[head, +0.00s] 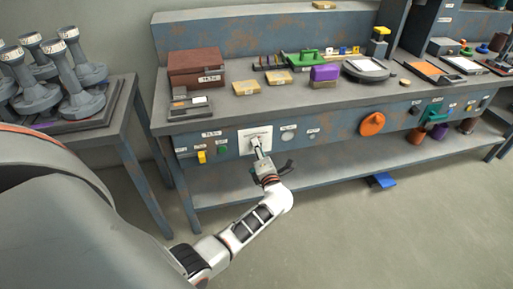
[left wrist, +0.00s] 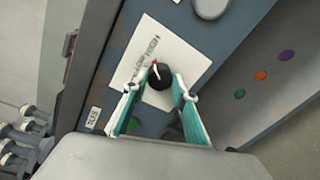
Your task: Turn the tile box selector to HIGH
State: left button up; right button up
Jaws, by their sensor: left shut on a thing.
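The selector is a round black knob (left wrist: 161,77) on a white plate (left wrist: 185,44) in the left wrist view. LOW and HIGH are printed on the plate, and a small red-and-white pointer mark shows on the knob's edge on the label side. I cannot tell exactly which word it meets. My left gripper (left wrist: 155,88) has one finger on each side of the knob and is shut on it. In the head view the plate (head: 246,133) is on the bench's front panel; my left gripper (head: 259,152) reaches it and hides the knob. My right gripper is out of view.
A yellow switch (head: 202,156) and a green button (head: 222,149) sit left of the plate; an orange knob (head: 372,123) is farther right. A brown box (head: 196,67) stands on the bench. A side table (head: 118,118) with grey pedestal-like parts is at left. Floor in front is mostly clear.

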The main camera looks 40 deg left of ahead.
pick_arm(q)
jog(key=shift+m+p, duration=0.3)
jog(key=shift+m, duration=0.5)
jog(key=o, duration=1.1)
jog(key=v, duration=1.2)
